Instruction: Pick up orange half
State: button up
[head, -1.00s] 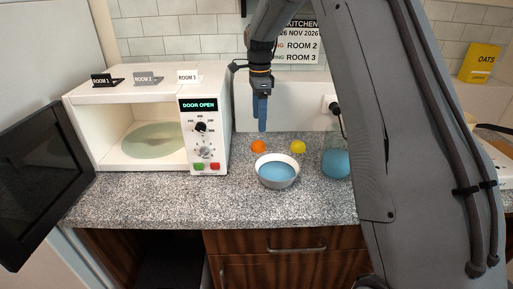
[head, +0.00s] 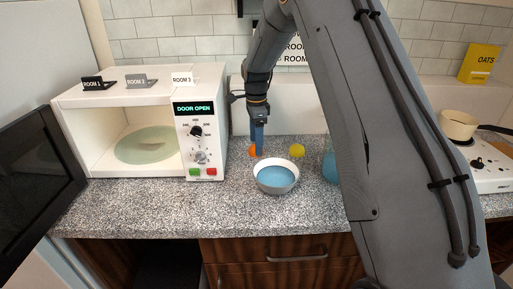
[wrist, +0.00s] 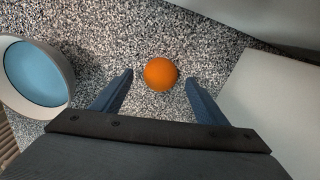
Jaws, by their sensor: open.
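The orange half (head: 252,151) shows as a small round orange shape on the speckled counter, between the microwave and the bowl. In the head view my gripper (head: 259,154) points down with its blue fingers in front of the orange half, hiding part of it. In the wrist view the orange half (wrist: 160,73) is whole in sight, between the tips of my gripper (wrist: 158,78) as seen from there. The fingers are apart, with counter showing on both sides of it; I see no contact.
A white bowl (head: 293,187) with blue contents stands just right and in front. A yellow round thing (head: 297,151) lies behind it. The open microwave (head: 118,87) is on the left. A blue-filled jar (head: 329,166) is partly behind my arm. A pot (head: 458,126) stands on the right.

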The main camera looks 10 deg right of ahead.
jog(key=shift+f, duration=1)
jog(key=c, duration=1.2)
jog(key=shift+o, duration=0.2)
notch_tip(320, 180, up, 10)
jog(key=b, duration=0.2)
jog(key=shift+b, duration=0.4)
